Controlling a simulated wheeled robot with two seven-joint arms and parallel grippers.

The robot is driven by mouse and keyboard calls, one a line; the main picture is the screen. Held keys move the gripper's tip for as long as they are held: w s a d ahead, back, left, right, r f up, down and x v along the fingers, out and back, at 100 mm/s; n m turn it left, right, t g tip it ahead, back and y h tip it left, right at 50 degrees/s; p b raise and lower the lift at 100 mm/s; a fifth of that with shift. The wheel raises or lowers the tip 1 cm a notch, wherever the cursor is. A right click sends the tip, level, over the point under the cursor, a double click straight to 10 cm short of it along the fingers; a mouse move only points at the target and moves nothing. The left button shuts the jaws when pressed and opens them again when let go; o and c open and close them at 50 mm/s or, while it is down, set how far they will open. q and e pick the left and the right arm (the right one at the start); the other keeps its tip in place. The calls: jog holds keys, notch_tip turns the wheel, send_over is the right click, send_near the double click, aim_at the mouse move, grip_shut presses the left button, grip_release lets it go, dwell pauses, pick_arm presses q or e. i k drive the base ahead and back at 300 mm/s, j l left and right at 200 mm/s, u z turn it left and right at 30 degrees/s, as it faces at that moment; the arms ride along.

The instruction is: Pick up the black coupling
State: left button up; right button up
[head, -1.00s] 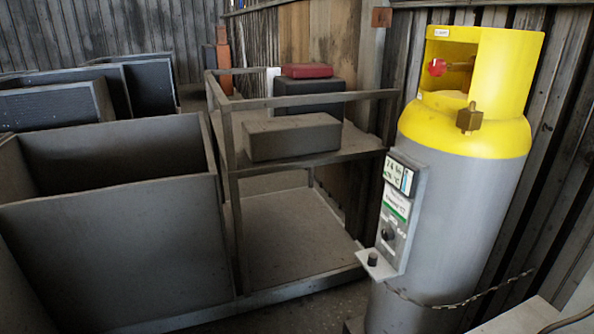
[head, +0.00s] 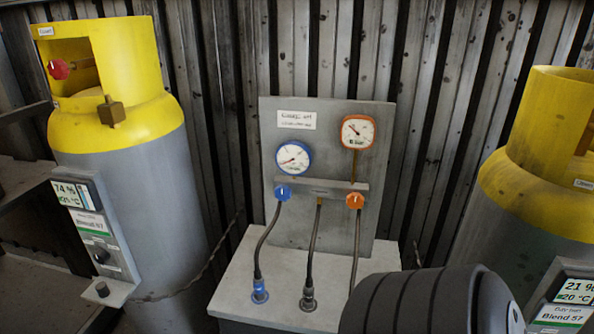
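The black coupling (head: 308,298) is at the lower end of the middle hose. It sits upright on the pale stand top (head: 240,275) below the gauge panel. A blue coupling (head: 260,290) ends the left hose, to its left. The right hose (head: 357,240) runs down from the orange knob, and its lower end is hidden. Neither of my grippers is in view.
The panel (head: 282,225) carries a blue gauge (head: 294,158) and an orange-rimmed gauge (head: 357,131). Grey cylinders with yellow tops stand at left (head: 160,205) and right (head: 545,205). A chain (head: 205,270) hangs between the left cylinder and the stand.

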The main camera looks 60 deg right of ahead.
aim_at(308, 291)
jog(key=l+z, duration=0.1)
jog(key=z, duration=1.7)
jog(key=i+j+u, duration=0.15)
jog(key=j, duration=0.25)
jog(key=i+j+u, duration=0.2)
jog(key=j, duration=0.15)
jog(key=i+j+u, duration=0.15)
jog(key=j, duration=0.2)
jog(key=z, duration=1.35)
jog(key=k+l, duration=0.05)
